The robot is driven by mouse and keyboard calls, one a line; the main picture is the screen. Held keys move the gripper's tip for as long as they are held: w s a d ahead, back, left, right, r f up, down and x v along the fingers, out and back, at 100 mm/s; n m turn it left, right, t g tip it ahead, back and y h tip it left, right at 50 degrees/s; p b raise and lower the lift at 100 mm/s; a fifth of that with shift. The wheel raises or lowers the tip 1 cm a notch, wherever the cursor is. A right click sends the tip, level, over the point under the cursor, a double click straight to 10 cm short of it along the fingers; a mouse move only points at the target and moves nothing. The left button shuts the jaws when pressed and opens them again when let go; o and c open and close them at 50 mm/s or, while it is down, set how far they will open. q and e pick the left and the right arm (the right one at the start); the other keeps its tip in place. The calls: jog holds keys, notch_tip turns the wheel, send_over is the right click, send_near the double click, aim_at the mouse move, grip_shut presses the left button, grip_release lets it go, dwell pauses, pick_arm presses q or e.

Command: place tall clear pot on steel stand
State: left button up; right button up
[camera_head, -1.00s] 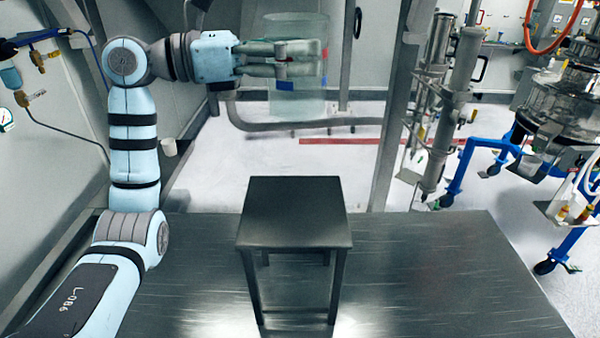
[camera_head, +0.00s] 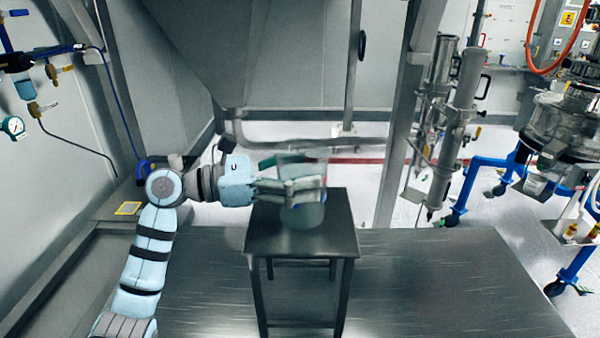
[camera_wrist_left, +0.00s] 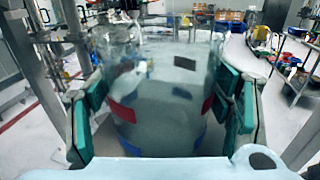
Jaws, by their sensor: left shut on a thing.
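The tall clear pot (camera_head: 308,212) is upright at the dark steel stand (camera_head: 338,230), over its top in the head view. I cannot tell whether its base touches the stand top. My left gripper (camera_head: 305,188) is shut on the pot from the left side, with its fingers around the wall. In the left wrist view the pot (camera_wrist_left: 160,100) stands between the green finger pads of the gripper (camera_wrist_left: 160,112), with red and blue patches on its wall. The right gripper is not in view.
The stand rests on a wide metal platform (camera_head: 440,290) with bare room to its right. A steel post (camera_head: 398,130) and tall metal cylinders (camera_head: 460,100) stand behind right. A grey hopper (camera_head: 240,50) hangs above and behind the arm.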

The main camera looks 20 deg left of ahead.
pick_arm(q)
jog(key=o, duration=1.2)
jog(key=shift+w+f, duration=0.1)
jog(key=b+v, duration=0.3)
jog(key=v, duration=0.9)
